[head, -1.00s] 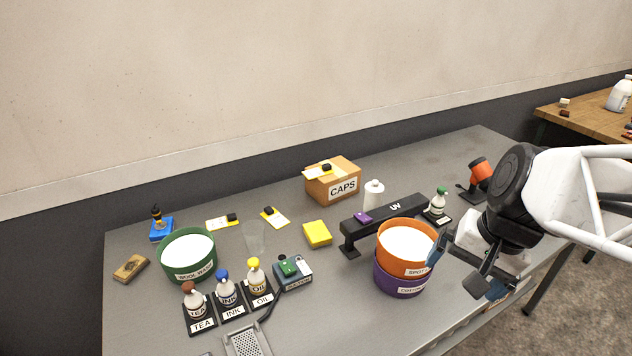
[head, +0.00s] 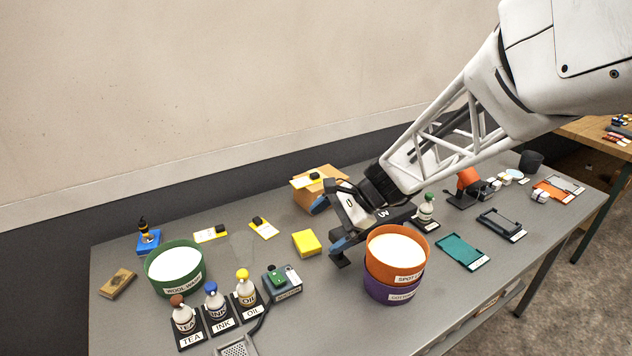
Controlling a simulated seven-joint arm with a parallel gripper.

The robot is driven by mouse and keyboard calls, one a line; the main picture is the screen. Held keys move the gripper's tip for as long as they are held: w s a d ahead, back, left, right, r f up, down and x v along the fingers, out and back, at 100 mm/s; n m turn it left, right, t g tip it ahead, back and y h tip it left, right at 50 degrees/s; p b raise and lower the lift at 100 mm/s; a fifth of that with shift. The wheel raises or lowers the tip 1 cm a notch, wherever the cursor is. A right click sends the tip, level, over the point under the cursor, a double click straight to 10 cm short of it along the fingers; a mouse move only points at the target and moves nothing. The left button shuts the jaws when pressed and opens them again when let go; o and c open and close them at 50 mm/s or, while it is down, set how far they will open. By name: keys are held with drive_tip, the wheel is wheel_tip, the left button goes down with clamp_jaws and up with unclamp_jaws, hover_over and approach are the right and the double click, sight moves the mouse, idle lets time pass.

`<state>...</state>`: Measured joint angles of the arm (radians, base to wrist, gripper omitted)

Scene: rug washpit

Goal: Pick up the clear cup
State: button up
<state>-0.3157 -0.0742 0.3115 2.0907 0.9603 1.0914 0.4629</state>
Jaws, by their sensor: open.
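I cannot clearly make out the clear cup in the current head view. A second ago it showed as a faint, see-through upright shape between the green wool wash tub (head: 176,284) and the yellow sponge (head: 306,243). My gripper (head: 330,232) is open and empty, its dark fingers spread. It is over the table, just right of the sponge and behind the orange tub (head: 398,266).
Tea (head: 185,316), ink (head: 216,302) and oil (head: 245,288) bottles stand at the front left. The orange tub sits in a purple one (head: 393,290). A cardboard box (head: 312,190) stands behind my gripper.

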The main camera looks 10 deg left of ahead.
sight(243, 238)
drive_tip(key=w+a+f+m+y, duration=0.2)
drive_tip(key=a+f, duration=0.3)
drive_tip(key=a, duration=0.4)
drive_tip(key=w+a+f+m+g+y, duration=0.1)
drive_tip(key=w+a+f+m, duration=0.3)
drive_tip(key=a, duration=0.5)
wheel_tip(243, 238, down, 2)
drive_tip(key=shift+w+a+y, duration=0.15)
drive_tip(key=shift+w+y, duration=0.25)
drive_tip(key=shift+y, duration=0.1)
drive_tip(key=shift+x, duration=1.3)
drive_tip(key=shift+s+a, duration=0.1)
drive_tip(key=shift+x, duration=2.45)
drive_tip(key=c, duration=1)
